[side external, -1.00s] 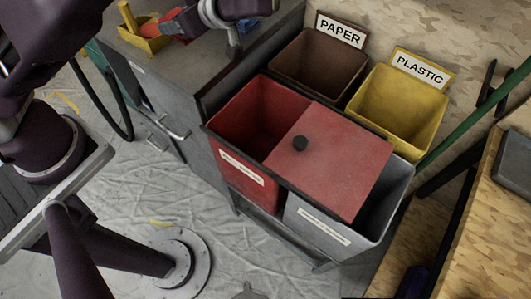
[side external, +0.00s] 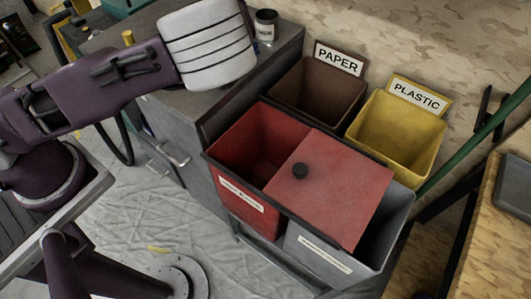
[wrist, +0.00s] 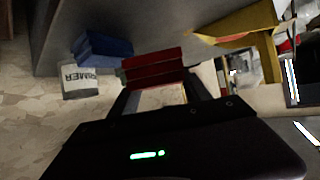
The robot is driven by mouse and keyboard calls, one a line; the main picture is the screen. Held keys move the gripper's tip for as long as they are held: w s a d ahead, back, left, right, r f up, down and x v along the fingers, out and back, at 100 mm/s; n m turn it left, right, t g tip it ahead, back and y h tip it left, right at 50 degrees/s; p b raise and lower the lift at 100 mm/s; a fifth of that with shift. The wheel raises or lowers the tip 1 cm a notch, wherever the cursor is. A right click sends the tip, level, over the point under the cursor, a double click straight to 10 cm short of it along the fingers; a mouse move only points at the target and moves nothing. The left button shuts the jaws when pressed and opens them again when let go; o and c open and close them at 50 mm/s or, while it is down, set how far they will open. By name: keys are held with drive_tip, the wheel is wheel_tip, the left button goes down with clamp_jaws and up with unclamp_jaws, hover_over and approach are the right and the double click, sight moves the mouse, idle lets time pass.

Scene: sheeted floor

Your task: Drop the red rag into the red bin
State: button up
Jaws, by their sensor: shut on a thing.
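My gripper (wrist: 156,84) is shut on a red, block-like thing (wrist: 152,62) in the wrist view, which I take for the red rag; its texture is unclear. In the side view my white wrist section hangs over the workbench and hides the gripper and rag. The red bin (side external: 231,157) stands in front of the bench, to the lower right of my wrist, with its left part open. A flat red lid (side external: 335,190) with a black knob lies to the right of that opening, partly over a grey bin (side external: 325,258).
A brown PAPER bin (side external: 312,97) and yellow PLASTIC bin (side external: 390,130) stand behind. A PRIMER can (side external: 265,28) is on the workbench (side external: 285,40). The wrist view shows a blue thing (wrist: 102,47) and a yellow tray (wrist: 238,24) near the gripper. The bench's raised edge borders the bins.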

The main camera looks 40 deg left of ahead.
drive_tip(key=w+d+m+t+h, duration=0.1)
drive_tip(key=d, duration=0.1)
drive_tip(key=w+d+m+t+h, duration=0.1)
drive_tip(key=w+d+m, duration=0.1)
drive_tip(key=w+d+m+t+h, duration=0.1)
drive_tip(key=w+d+m+h, duration=0.1)
drive_tip(key=shift+w+d+r+t, duration=0.2)
drive_tip(key=shift+d+r+t, duration=0.05)
drive_tip(key=shift+d+t, duration=0.15)
drive_tip(key=s+d+f+m+t+h, duration=0.1)
drive_tip(key=s+d+f+m+h, duration=0.2)
drive_tip(key=s+d+f, duration=0.35)
drive_tip(key=s+d+f+m+t+h, duration=0.1)
drive_tip(key=s+d+f+m+h, duration=0.25)
drive_tip(key=s+d, duration=0.65)
wheel_tip(320, 180, down, 5)
drive_tip(key=w+d, duration=0.2)
drive_tip(key=shift+w, duration=0.2)
drive_tip(key=shift+d+f, duration=0.1)
